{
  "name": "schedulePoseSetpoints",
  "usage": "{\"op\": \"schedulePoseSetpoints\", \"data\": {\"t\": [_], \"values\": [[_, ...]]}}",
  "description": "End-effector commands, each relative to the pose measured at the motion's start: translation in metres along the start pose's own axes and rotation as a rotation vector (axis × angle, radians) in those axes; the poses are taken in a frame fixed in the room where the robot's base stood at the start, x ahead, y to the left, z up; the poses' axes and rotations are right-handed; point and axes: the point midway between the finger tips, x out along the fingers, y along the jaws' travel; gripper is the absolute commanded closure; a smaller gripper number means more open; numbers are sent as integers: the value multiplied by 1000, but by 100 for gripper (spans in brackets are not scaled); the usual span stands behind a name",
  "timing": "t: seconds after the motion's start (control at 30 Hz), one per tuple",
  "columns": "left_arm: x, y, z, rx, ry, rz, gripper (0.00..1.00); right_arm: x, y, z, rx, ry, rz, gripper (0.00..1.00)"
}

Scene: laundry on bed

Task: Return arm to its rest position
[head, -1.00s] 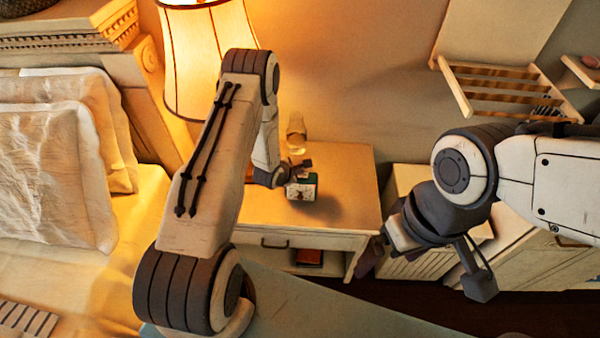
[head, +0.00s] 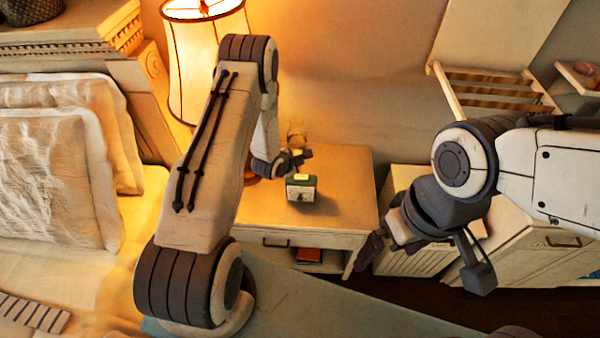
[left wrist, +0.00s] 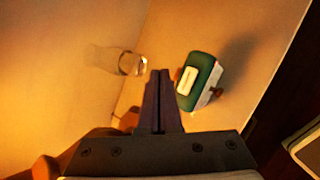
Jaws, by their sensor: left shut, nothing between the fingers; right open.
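My left arm reaches over the nightstand in the head view, and its gripper (head: 298,158) is above and just behind a small green clock (head: 301,188). In the left wrist view, the left gripper's fingers (left wrist: 160,80) are closed together with nothing between them. The clock (left wrist: 200,82) stands on the nightstand just right of the fingertips there, apart from them. My right gripper (head: 374,250) hangs at the right of the nightstand, holding nothing that I can see; its fingers show only partly.
A lit lamp (head: 205,70) stands behind my left arm. A glass (head: 296,132) is at the back of the nightstand (head: 345,190) and also shows in the left wrist view (left wrist: 130,64). The bed with pillows (head: 55,180) lies left. White cabinets (head: 515,245) stand right.

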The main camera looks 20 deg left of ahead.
Motion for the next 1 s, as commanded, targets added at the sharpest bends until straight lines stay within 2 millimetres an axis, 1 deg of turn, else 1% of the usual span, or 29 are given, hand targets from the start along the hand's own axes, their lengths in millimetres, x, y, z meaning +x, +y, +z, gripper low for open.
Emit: {"op": "schedulePoseSetpoints", "data": {"t": [0.47,0.57,0.67,0.77,0.8,0.87,0.9,0.97,1.0], "values": [[0,0,0,0,0,0,100,0,0,0,-2,0,0,0],[-2,0,8,51,4,-9,100,3,0,0,-8,0,0,0],[-10,-2,34,219,21,-46,100,10,1,1,-7,0,0,0],[-30,-10,70,487,43,-113,100,20,2,1,-6,0,0,0],[-42,-16,86,610,47,-148,100,25,2,1,-6,0,0,0],[-63,-28,106,793,49,-203,100,31,2,2,-5,0,0,0],[-78,-37,119,914,44,-241,100,35,2,2,-5,0,0,0],[-103,-51,135,1094,28,-299,100,41,3,2,-5,0,0,0],[-121,-62,144,1212,12,-339,100,44,3,2,-4,0,0,0]]}}
